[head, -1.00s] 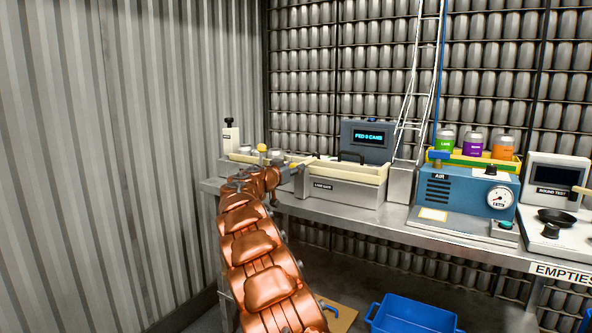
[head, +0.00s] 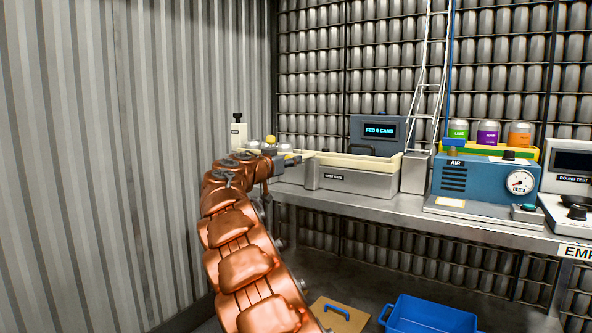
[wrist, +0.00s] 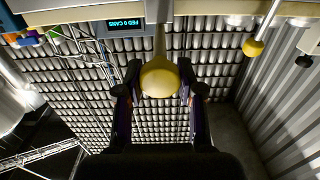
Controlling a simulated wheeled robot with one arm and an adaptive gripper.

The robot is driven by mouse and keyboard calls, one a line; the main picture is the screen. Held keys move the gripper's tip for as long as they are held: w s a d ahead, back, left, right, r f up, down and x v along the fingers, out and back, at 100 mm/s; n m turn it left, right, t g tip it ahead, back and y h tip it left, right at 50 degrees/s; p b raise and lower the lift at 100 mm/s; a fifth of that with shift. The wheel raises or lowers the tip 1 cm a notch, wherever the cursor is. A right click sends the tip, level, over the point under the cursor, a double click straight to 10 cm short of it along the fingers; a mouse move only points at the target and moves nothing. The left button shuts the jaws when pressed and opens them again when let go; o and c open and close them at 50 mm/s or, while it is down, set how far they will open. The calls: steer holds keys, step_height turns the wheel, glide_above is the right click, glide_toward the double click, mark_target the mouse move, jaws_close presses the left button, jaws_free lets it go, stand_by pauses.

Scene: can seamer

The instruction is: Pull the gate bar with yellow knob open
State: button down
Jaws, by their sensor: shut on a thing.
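My gripper (wrist: 160,88) has its two dark fingers on either side of a round yellow knob (wrist: 159,79) in the wrist view and is shut on it. A pale bar (wrist: 158,42) runs from behind this knob toward the machine. In the head view my gripper (head: 285,162) is at the left end of the cream feeder labelled LANE GATE (head: 355,183). My wrist hides most of the held knob and bar there. A second yellow knob (wrist: 252,47) on a thin rod is apart from my fingers, to the right in the wrist view.
The blue AIR unit (head: 470,183) is to the right on the bench. A blue bin (head: 428,318) is on the floor. The corrugated wall (head: 120,150) is close on the left.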

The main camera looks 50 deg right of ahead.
steer(key=shift+s+a+b, duration=0.15)
steer(key=shift+a+b, duration=0.3)
steer(key=shift+a, duration=0.3)
steer(key=c, duration=1.2)
jaws_free()
steer(key=shift+o, duration=0.9)
steer(key=shift+a+r, duration=0.1)
steer(key=shift+a, duration=0.1)
steer(key=o, duration=0.3)
steer(key=shift+d, duration=0.1)
steer(key=s+a, duration=0.1)
steer(key=a, duration=1.1)
steer(key=shift+s, duration=0.2)
